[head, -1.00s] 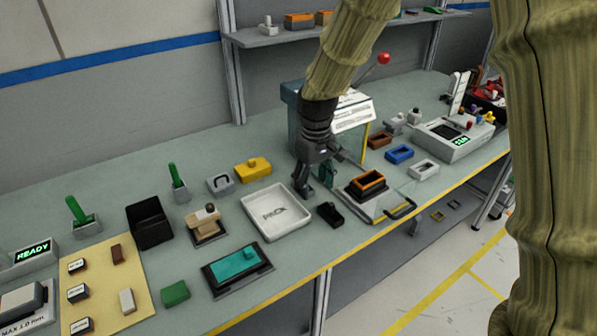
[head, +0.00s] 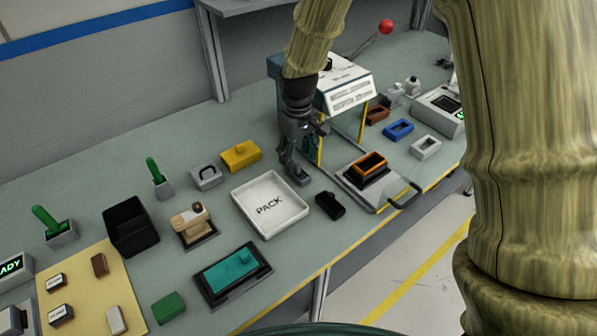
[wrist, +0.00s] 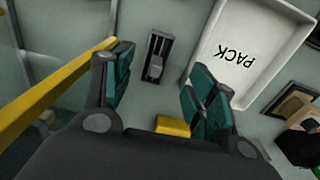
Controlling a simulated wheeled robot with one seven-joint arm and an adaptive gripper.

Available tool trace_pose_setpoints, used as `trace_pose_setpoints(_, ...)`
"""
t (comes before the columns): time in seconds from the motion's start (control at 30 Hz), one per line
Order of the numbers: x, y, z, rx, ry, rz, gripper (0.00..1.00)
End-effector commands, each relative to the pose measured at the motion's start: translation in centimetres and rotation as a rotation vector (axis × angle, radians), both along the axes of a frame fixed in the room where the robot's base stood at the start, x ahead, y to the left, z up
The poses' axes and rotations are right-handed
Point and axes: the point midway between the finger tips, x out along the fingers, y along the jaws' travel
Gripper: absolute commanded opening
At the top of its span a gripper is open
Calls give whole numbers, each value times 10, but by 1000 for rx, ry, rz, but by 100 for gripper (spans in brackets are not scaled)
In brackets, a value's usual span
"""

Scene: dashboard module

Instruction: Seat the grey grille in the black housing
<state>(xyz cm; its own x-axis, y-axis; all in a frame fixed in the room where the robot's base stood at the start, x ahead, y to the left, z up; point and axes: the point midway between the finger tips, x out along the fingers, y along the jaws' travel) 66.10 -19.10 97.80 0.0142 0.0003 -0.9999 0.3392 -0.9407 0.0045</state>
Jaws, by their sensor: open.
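My gripper (head: 293,172) is open and empty above the bench, behind the right rear corner of the white tray; it also shows in the wrist view (wrist: 162,78). A small black part (head: 330,205), probably the black housing, lies right of the tray. I cannot tell whether that piece is the grey grille.
The white PACK tray (head: 243,194) is empty. A press with a white top (head: 345,95) and yellow posts stands right of my gripper, with an orange frame (head: 370,160) at its front. A yellow block (head: 240,154) and black bin (head: 130,225) are to the left.

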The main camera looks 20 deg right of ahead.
Motion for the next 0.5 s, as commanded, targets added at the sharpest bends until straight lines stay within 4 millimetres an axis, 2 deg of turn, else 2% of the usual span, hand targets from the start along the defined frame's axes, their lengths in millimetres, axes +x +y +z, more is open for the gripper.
trace_pose_setpoints(0.27,0,-1,-19,0,6,1,57)
trace_pose_setpoints(0.5,1,-2,-47,0,9,3,57)
